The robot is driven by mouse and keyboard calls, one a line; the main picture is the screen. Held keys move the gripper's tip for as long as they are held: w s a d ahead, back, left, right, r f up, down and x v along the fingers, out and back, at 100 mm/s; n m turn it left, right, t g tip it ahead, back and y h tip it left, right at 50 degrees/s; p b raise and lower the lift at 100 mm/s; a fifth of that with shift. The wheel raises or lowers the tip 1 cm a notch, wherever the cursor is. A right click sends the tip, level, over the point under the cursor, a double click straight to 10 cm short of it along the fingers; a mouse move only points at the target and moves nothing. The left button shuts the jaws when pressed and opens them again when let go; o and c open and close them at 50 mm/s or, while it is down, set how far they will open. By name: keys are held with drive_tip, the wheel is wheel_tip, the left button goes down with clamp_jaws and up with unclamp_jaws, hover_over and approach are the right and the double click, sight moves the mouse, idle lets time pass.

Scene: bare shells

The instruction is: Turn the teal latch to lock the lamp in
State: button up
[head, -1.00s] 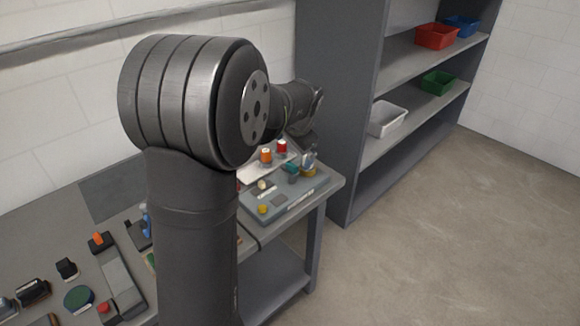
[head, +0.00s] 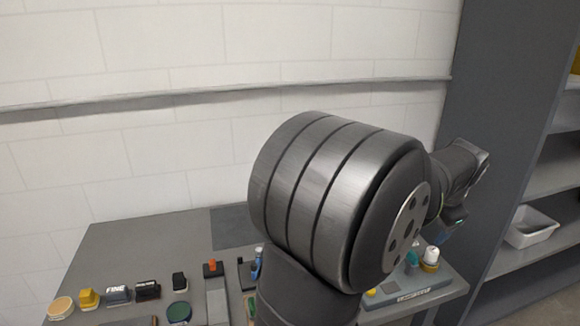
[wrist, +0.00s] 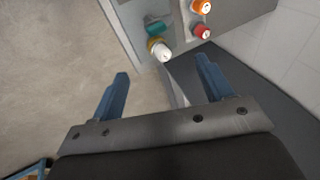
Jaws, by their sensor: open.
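The teal latch (wrist: 155,26) is a small block on the grey test board, beside the lamp (wrist: 162,51). The lamp has a white dome and a yellow collar and stands on the board. In the head view the latch (head: 412,259) and the lamp (head: 430,257) show low at the right, partly crowded by my arm. My gripper (wrist: 161,86) is open and empty, its two blue fingers wide apart. The lamp and latch lie beyond the fingertips, untouched. In the head view my gripper (head: 455,220) is above and right of the lamp.
The grey board (head: 440,284) sits at the bench's right end. An orange cap (wrist: 202,6) and a red cap (wrist: 201,31) stand close to the lamp. A grey shelf unit (head: 490,120) with a white bin (head: 531,228) stands at the right. Several small items line the bench's left part.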

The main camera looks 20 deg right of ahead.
drive_tip(key=c, duration=0.7)
drive_tip(key=shift+w+n, duration=0.15)
drive_tip(key=shift+n, duration=0.15)
drive_tip(key=w+d+r+n+g+y, duration=0.1)
drive_tip(key=w+d+n+g, duration=0.15)
drive_tip(key=n, duration=0.65)
drive_tip(key=w+d+n+g+y, duration=0.1)
drive_tip(key=w+n+g, duration=0.15)
drive_tip(key=n, duration=0.65)
drive_tip(key=shift+t, duration=0.5)
drive_tip(key=f, duration=1.7)
drive_tip(key=shift+w+d+f, duration=0.1)
drive_tip(key=shift+w+d, duration=0.05)
drive_tip(key=shift+w, duration=0.15)
clamp_jaws()
